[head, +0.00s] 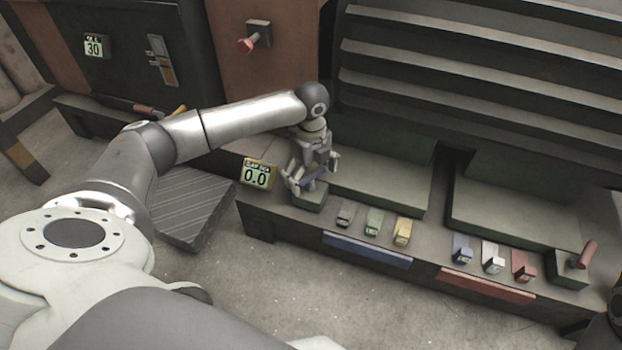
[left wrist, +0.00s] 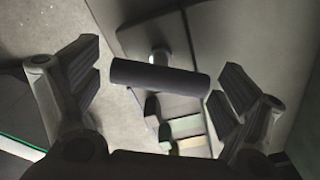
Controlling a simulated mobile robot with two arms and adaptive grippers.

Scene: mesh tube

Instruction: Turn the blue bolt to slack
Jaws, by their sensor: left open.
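The blue bolt (head: 316,184) stands on a small green block at the left end of the low bench, mostly hidden behind my left gripper in the head view. In the left wrist view its dark crossbar handle (left wrist: 158,78) lies sideways on a pale stem. My left gripper (head: 311,177) is over the bolt. Its fingers are open, one on each side of the handle, with a visible gap at both ends in the wrist view (left wrist: 155,88). My right gripper does not show.
A display (head: 257,175) reading 0.0 stands left of the bolt. Several small coloured blocks sit along the bench, above a blue strip (head: 367,250) and a red strip (head: 485,285). A red-handled bolt (head: 586,254) stands at the right end. A dark ribbed plate (head: 196,205) lies at left.

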